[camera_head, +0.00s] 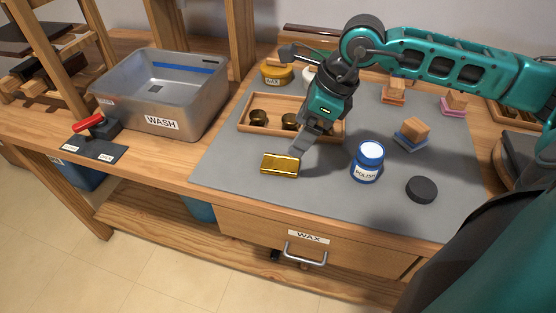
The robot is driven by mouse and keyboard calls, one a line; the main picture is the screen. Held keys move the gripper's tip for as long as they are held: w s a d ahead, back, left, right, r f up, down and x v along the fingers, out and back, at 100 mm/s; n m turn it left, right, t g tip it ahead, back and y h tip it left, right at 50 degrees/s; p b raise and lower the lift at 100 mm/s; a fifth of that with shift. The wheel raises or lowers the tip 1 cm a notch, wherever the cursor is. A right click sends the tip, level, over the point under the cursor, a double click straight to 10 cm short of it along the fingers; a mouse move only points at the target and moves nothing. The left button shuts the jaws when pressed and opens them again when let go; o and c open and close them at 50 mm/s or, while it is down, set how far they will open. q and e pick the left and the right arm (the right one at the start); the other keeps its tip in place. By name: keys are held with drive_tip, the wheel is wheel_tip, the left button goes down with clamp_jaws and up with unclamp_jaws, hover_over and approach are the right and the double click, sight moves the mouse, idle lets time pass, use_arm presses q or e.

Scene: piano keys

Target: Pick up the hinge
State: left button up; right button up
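The hinge (280,164) is a shiny gold-coloured plate lying flat on the grey mat (235,160), near the mat's front left. My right gripper (301,152) comes in from the upper right and points down, with its fingertips just right of and behind the hinge's right end. The fingers overlap one another in this view, so the gap between them is hidden. I cannot tell whether they touch the hinge. My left gripper is out of view.
A wooden tray (246,127) with brass knobs stands behind the hinge. A polish jar (367,163) and a dark round lid (422,189) stand to the right. Wooden blocks on coloured pads lie farther back. The metal WASH basin (140,115) is at left. The mat's front strip is clear.

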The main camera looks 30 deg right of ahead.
sight(282, 162)
drive_tip(key=x, duration=0.9)
drive_tip(key=shift+s+f, duration=0.1)
drive_tip(key=shift+s, duration=0.05)
drive_tip(key=shift+c, duration=0.3)
drive_tip(key=c, duration=1.2)
